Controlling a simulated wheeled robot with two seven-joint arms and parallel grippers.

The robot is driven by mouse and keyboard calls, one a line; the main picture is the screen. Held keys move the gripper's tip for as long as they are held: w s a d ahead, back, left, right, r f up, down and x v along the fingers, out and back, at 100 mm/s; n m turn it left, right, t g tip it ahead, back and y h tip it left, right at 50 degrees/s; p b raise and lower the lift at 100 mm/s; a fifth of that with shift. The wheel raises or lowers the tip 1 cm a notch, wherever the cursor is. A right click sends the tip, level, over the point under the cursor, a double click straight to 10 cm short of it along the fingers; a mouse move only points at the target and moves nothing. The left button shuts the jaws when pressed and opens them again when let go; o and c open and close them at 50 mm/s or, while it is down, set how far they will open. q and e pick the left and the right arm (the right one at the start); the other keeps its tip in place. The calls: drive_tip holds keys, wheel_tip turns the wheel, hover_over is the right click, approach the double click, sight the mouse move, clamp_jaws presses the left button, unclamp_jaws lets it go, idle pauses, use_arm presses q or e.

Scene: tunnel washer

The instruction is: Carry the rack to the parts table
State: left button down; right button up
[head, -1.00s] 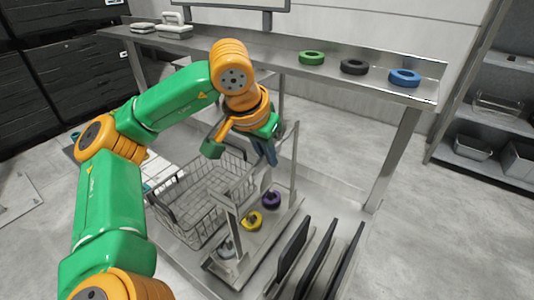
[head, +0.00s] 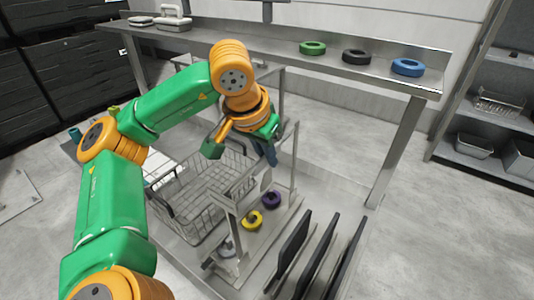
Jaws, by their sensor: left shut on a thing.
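A grey wire rack (head: 190,203), an open basket, shows left of the middle in the head view. My left gripper (head: 269,156) is at its far right end, pointing down. It appears shut on the rack's right end, but the wrist and a metal frame hide the exact contact. The rack looks about level. Its floor shows bare wire mesh. My right gripper is out of view. Which surface is the parts table cannot be told.
A long steel table (head: 290,41) stands behind, with green (head: 312,48), black (head: 356,57) and blue (head: 407,67) rings. A metal stand holds yellow (head: 251,221) and purple (head: 271,200) rings. Dark upright panels (head: 317,258) stand in front. Floor at right is clear before a shelf (head: 487,155).

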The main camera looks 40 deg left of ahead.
use_arm(q)
drive_tip(key=shift+d+f+b, duration=0.1)
drive_tip(key=shift+f+b, duration=0.2)
drive_tip(key=shift+b, duration=0.05)
idle(0.4)
drive_tip(key=c, duration=0.9)
unclamp_jaws()
drive_tip(key=shift+c, duration=0.2)
drive_tip(key=shift+o, duration=0.4)
drive_tip(key=shift+s+r, duration=0.1)
drive_tip(key=shift+s, duration=0.1)
